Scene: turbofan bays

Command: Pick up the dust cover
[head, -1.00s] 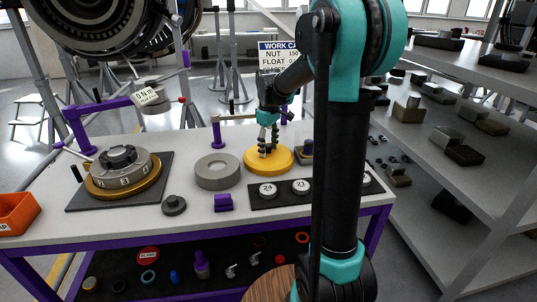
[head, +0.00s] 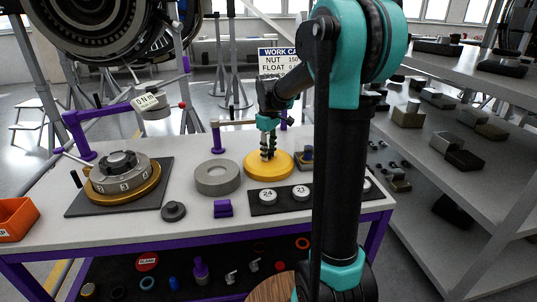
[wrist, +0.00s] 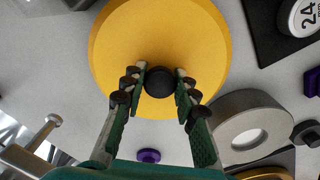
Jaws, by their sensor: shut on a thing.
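The dust cover is a yellow disc (head: 283,166) on the white bench top, right of a grey ring. It also shows in the wrist view (wrist: 160,35), with a dark round knob (wrist: 160,82) on it. My gripper (head: 268,152) reaches down onto the cover from above. In the wrist view my gripper (wrist: 160,80) has its two fingers on either side of the knob, shut on it. The cover appears level; I cannot tell whether it is clear of the bench.
A grey ring (head: 217,178) sits just left of the cover. A black mat with numbered white discs (head: 268,194) lies in front. A purple block (head: 222,208) and a dark knob (head: 173,211) stand nearer the front edge. A purple post (head: 217,140) stands behind.

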